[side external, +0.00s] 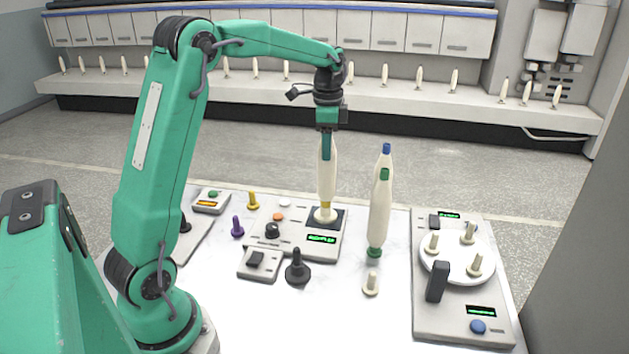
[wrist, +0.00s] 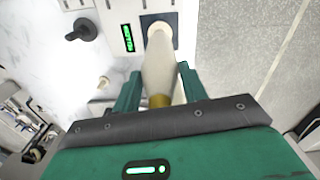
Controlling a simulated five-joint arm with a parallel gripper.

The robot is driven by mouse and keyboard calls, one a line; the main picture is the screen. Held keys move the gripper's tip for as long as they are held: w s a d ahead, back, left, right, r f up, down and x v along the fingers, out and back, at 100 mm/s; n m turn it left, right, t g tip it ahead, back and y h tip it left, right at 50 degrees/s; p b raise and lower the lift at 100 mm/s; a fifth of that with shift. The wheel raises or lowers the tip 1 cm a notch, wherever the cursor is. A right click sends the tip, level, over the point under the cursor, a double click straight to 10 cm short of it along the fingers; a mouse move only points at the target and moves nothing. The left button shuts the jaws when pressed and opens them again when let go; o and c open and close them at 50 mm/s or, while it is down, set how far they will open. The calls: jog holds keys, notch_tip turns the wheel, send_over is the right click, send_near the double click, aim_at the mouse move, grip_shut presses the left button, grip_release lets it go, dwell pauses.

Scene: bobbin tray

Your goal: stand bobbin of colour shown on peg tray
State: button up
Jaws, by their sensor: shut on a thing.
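My gripper (side external: 326,157) is shut on a cream bobbin with a yellow band (side external: 326,204), held upright. In the wrist view the held bobbin (wrist: 158,70) runs from between the fingers towards a pale round base on a dark square pad (side external: 339,214). Whether its foot rests there I cannot tell. A green-tipped bobbin (side external: 380,212) stands to the right, and a blue-tipped bobbin (side external: 387,158) shows partly hidden behind it. The round white peg tray (side external: 457,273) at the right has three cream pegs and no bobbin on them.
A black knob (side external: 297,268) and a switch box (side external: 260,263) stand in front. A cream peg (side external: 371,284) stands near the tray panel, which carries a tall black block (side external: 437,282). Yellow (side external: 253,201) and purple (side external: 237,227) knobs are on the left. White tabletop is clear at the front.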

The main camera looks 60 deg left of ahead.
jog(key=o, duration=1.4)
jog(key=shift+r, duration=3.95)
jog(key=shift+d, duration=0.1)
